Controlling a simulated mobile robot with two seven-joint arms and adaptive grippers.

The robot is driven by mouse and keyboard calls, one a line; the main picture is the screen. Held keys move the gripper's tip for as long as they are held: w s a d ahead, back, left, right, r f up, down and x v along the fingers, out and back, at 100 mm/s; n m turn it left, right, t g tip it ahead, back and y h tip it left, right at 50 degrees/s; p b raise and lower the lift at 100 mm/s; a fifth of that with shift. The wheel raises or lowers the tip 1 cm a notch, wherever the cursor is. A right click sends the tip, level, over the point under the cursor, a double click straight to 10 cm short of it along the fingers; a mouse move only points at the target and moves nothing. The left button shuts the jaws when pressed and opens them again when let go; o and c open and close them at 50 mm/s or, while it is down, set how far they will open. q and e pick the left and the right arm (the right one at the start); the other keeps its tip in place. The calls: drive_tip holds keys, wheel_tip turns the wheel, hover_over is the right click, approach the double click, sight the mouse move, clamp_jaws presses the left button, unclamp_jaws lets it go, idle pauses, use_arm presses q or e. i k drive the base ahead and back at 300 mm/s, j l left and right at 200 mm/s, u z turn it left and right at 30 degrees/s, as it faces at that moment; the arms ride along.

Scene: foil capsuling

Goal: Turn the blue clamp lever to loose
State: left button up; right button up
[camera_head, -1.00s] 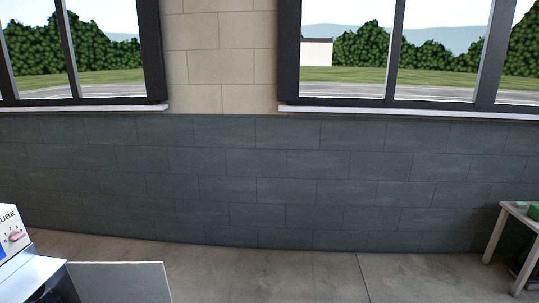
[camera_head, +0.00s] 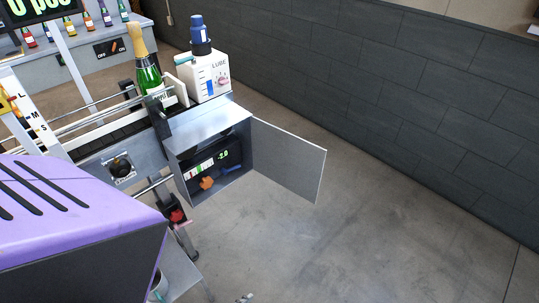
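An open metal control box (camera_head: 212,138) sits on the machine in the head view, its grey door (camera_head: 290,160) swung out to the right. Inside it are a lit display reading about 2.0 (camera_head: 223,155), an orange knob (camera_head: 207,183) and a small dark-blue part (camera_head: 233,169) at the right. The blue part may be the clamp lever; it is small and shaded, and I cannot read its position.
A green bottle with a gold top (camera_head: 147,65) stands on the conveyor. A white LUBE box (camera_head: 208,76) carries a blue bottle (camera_head: 200,35). A purple hood (camera_head: 75,210) fills the lower left. The floor right of the door is clear.

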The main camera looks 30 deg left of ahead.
sight(224, 171)
drive_tip(key=i+u, duration=0.5)
drive_tip(key=i+l+u, duration=0.2)
drive_tip(key=u, duration=0.25)
drive_tip(key=i+l+u, duration=0.35)
drive_tip(key=u, duration=0.15)
drive_tip(key=i+l+u, duration=0.3)
drive_tip(key=l+u, duration=0.2)
drive_tip(key=i+l+u, duration=0.15)
drive_tip(key=l+u, duration=0.8)
drive_tip(key=k+l+u, duration=0.2)
drive_tip(key=l, duration=0.15)
drive_tip(key=l+u, duration=0.25)
drive_tip(key=k+l+u, duration=0.2)
drive_tip(key=l, duration=0.25)
drive_tip(key=i, duration=0.05)
